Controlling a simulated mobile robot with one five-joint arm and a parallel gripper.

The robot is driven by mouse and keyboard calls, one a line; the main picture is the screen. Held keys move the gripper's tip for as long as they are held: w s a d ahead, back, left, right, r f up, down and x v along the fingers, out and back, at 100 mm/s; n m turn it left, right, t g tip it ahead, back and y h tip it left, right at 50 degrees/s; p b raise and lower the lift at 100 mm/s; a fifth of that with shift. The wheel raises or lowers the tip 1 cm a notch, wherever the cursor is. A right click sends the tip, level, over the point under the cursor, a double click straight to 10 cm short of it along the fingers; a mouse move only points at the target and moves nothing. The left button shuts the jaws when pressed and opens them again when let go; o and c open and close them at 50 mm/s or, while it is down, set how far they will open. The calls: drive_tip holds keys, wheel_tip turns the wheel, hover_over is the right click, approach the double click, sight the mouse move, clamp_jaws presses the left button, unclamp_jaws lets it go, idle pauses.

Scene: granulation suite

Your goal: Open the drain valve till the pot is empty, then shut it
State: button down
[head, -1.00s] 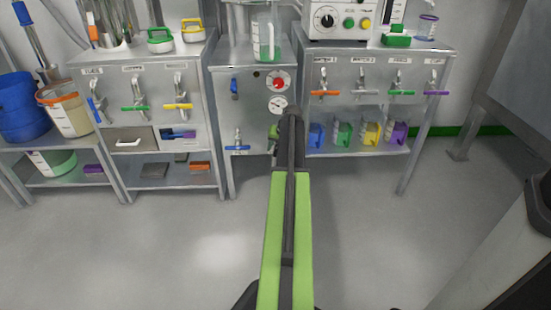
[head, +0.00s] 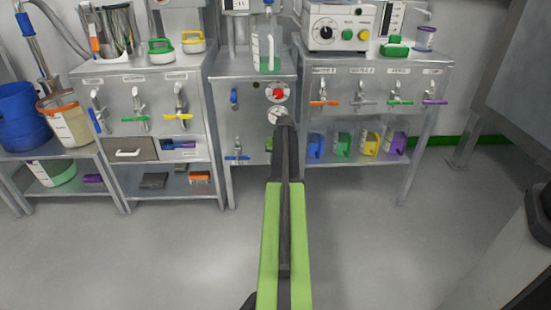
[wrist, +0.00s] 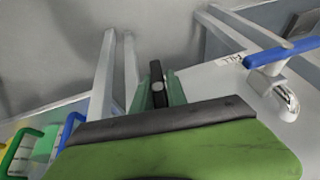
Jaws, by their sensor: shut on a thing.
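A clear pot (head: 268,52) with green at its base stands on the steel middle cabinet (head: 257,90). The cabinet front carries a red knob (head: 278,94), a round gauge (head: 278,115) and a blue-handled tap (head: 237,157). In the wrist view the blue handle (wrist: 285,53) sits over a chrome spout at upper right, beside a small label. My gripper (wrist: 160,92) is low at the cabinet's right side, mostly hidden behind my arm in the head view. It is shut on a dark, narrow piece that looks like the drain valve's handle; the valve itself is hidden.
Steel stands with coloured taps flank the cabinet on both sides. Blue, green, yellow and purple jugs (head: 343,144) sit on the right lower shelf. A blue bucket (head: 22,115) stands at far left. The grey floor (head: 380,240) in front is clear.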

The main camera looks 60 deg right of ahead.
drive_tip(key=shift+g+h, duration=0.4)
drive_tip(key=shift+g, duration=0.3)
drive_tip(key=c, duration=1.3)
unclamp_jaws()
drive_tip(key=shift+c, duration=0.2)
drive_tip(key=p+v, duration=1.6)
drive_tip(key=v, duration=0.1)
drive_tip(key=shift+s, duration=0.2)
drive_tip(key=shift+a+r, duration=0.15)
